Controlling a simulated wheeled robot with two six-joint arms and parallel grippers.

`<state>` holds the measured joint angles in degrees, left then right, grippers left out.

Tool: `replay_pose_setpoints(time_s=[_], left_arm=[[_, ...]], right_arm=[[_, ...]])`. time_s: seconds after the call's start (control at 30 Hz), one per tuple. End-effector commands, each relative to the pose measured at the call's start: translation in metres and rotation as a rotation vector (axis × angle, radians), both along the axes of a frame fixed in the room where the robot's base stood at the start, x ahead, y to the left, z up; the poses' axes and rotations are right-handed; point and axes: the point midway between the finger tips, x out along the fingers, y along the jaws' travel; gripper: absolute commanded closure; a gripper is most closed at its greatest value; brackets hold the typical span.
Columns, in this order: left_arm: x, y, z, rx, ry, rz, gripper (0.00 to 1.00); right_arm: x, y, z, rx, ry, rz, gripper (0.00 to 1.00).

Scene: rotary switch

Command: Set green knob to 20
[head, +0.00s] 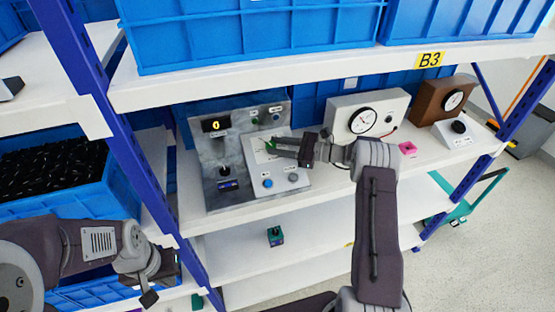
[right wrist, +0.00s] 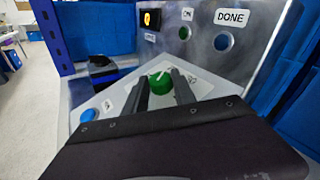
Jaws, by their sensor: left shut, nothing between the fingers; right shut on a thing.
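The green knob (right wrist: 160,84) sits on a light dial plate on the grey control panel (head: 212,165). It has a pale pointer line on top. In the head view only a bit of the green knob (head: 270,146) shows beside my gripper. My right gripper (head: 276,148) is shut on the knob; its two dark fingers show on either side of it in the right wrist view (right wrist: 161,92). The display (head: 215,124) reads 0. The dial's scale marks are too small to read. My left gripper (head: 149,298) is shut and empty at the lower left, away from the panel.
The panel has a blue button (head: 267,183), a black lever knob (head: 224,171) and a DONE label (right wrist: 234,17) above a round button. A white gauge box (head: 366,116) and a brown gauge box (head: 445,99) stand to the right. Blue crates (head: 250,35) fill the shelf above.

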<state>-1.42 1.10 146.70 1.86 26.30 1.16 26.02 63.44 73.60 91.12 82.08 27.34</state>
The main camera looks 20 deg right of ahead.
Motion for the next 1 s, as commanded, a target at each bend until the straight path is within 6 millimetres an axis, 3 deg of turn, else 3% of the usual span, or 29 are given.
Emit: replay_pose_setpoints(time_s=[0.03,0.1,0.5,0.53,0.6,0.9,1.0], left_arm=[[0.000,0.000,-0.011,0.000,0.000,0.000,1.00],[0.000,0.000,-0.014,0.000,-0.001,0.000,1.00],[0.000,0.000,-0.015,0.000,-0.001,0.000,1.00],[0.000,0.000,-0.015,0.000,-0.001,0.000,1.00],[0.000,0.000,-0.015,0.000,-0.001,0.000,1.00],[0.000,0.000,-0.016,0.000,-0.001,0.000,1.00],[0.000,0.000,-0.021,0.000,-0.001,0.000,1.00]], right_arm=[[0.001,0.000,-0.005,-0.013,-0.005,0.027,1.00],[0.002,0.000,-0.002,-0.024,-0.004,0.058,1.00],[0.001,0.000,0.002,-0.036,0.004,0.086,1.00],[0.001,0.000,0.002,-0.036,0.004,0.086,0.66],[0.001,-0.001,0.002,-0.036,0.004,0.086,0.47],[0.001,-0.001,0.001,-0.036,0.003,0.085,0.47],[-0.003,-0.011,0.001,-0.037,0.002,0.083,0.47]])
